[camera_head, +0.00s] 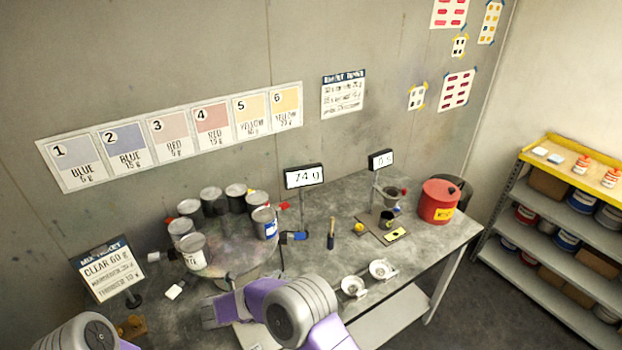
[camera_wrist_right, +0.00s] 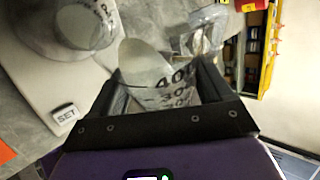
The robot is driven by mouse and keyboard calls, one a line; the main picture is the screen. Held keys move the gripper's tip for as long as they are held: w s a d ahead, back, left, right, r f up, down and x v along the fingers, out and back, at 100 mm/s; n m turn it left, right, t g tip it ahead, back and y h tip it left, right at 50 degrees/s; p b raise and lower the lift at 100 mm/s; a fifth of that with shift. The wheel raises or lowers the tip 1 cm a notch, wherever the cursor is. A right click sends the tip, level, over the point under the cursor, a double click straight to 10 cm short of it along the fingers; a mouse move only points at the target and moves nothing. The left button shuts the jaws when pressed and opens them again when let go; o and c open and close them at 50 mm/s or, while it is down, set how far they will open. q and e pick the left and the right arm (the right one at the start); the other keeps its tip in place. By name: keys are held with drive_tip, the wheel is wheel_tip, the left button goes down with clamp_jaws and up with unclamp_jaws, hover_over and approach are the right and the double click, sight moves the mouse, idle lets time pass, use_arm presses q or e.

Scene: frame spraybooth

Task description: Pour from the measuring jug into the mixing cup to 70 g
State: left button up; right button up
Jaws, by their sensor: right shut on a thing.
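My right gripper (camera_wrist_right: 165,88) is shut on the clear measuring jug (camera_wrist_right: 160,72), which has dark numbers such as 40 on its wall. Any stream or level in the jug cannot be made out. A clear round cup (camera_wrist_right: 62,28), which looks like the mixing cup, stands on a white scale (camera_wrist_right: 50,85) with a SET button, left of the jug and apart from it. A display (camera_head: 304,176) on a post reads about 74 g. In the head view my right arm hides the jug and cup. Only part of my left arm shows at bottom left; its gripper is out of view.
Several paint cans (camera_head: 193,250) stand on a round turntable (camera_head: 235,262) at the left. A mix ticket (camera_head: 108,268) stands beside it. A red can (camera_head: 439,201), a second display (camera_head: 381,160) and two small white bowls (camera_head: 353,286) are to the right. Shelves (camera_head: 570,225) stand far right.

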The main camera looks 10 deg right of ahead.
drive_tip(key=shift+s+d+f+m+t+y+b, duration=0.15)
drive_tip(key=shift+f+m+t+y+b, duration=0.45)
drive_tip(key=shift+b, duration=1.6)
drive_tip(key=shift+r, duration=0.2)
drive_tip(key=b, duration=0.2)
drive_tip(key=m+t+y+b, duration=0.1)
drive_tip(key=b, duration=0.2)
drive_tip(key=t+y+b, duration=0.1)
drive_tip(key=b, duration=0.1)
drive_tip(key=shift+s+d+f+m+b, duration=0.1)
drive_tip(key=shift+s+d+m+b, duration=0.2)
drive_tip(key=shift+t+b, duration=0.3)
drive_tip(key=shift+b, duration=0.25)
